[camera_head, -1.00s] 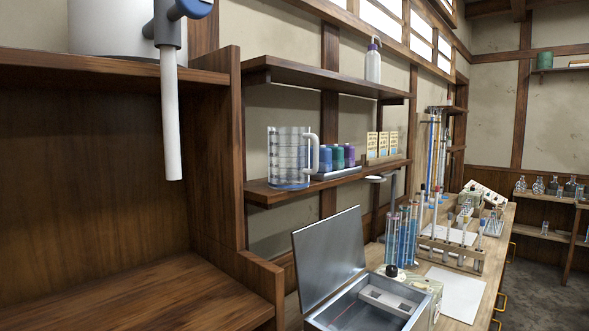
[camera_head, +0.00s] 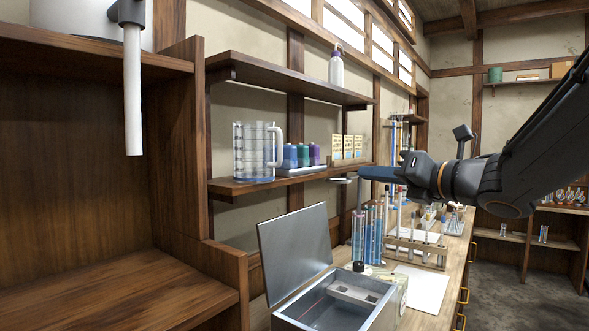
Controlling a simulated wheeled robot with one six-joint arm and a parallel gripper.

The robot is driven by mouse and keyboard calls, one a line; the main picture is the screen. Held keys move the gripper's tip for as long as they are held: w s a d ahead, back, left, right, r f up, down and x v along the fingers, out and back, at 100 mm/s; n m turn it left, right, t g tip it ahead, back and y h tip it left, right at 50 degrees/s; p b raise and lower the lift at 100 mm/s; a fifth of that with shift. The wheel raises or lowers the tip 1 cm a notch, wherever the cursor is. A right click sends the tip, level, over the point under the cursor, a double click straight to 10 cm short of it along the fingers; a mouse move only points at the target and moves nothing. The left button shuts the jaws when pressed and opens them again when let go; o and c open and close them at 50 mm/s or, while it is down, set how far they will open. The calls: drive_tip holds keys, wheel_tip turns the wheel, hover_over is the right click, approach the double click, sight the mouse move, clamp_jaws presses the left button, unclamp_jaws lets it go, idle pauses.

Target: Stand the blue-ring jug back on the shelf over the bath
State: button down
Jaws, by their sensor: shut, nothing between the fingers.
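The blue-ring jug (camera_head: 253,153), clear with a white handle on its right and a blue base, stands upright on the lower wall shelf (camera_head: 228,187), near its left end. The bath (camera_head: 337,299) is an open metal box on the bench below, its lid (camera_head: 296,252) tilted up. My gripper (camera_head: 362,173) reaches in from the right, pointing left, in front of the right part of the shelf. It is shut and empty, apart from the jug, with bottles and boxes lying between them in the picture.
Several coloured bottles (camera_head: 303,155) on a white tray and yellow boxes (camera_head: 347,147) stand right of the jug. Below my gripper are tubes with blue liquid (camera_head: 367,235) and a wooden rack (camera_head: 414,250).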

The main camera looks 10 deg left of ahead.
sight(281, 158)
drive_tip(key=s+a+r+n+g+y, duration=0.3)
drive_tip(key=s+a+n+g, duration=0.25)
drive_tip(key=n, duration=0.35)
drive_tip(key=shift+t, duration=0.35)
drive_tip(key=p+x, duration=0.2)
drive_tip(key=x, duration=0.4)
drive_tip(key=p+x, duration=0.3)
drive_tip(key=x, duration=0.3)
drive_tip(key=shift+w+a+r, duration=0.25)
drive_tip(key=shift+a, duration=0.1)
drive_tip(key=shift+a, duration=0.1)
drive_tip(key=b+x, duration=0.4)
drive_tip(key=b, duration=0.2)
drive_tip(key=shift+w+a+f, duration=0.1)
drive_tip(key=shift+w+a, duration=0.05)
drive_tip(key=shift+a, duration=0.35)
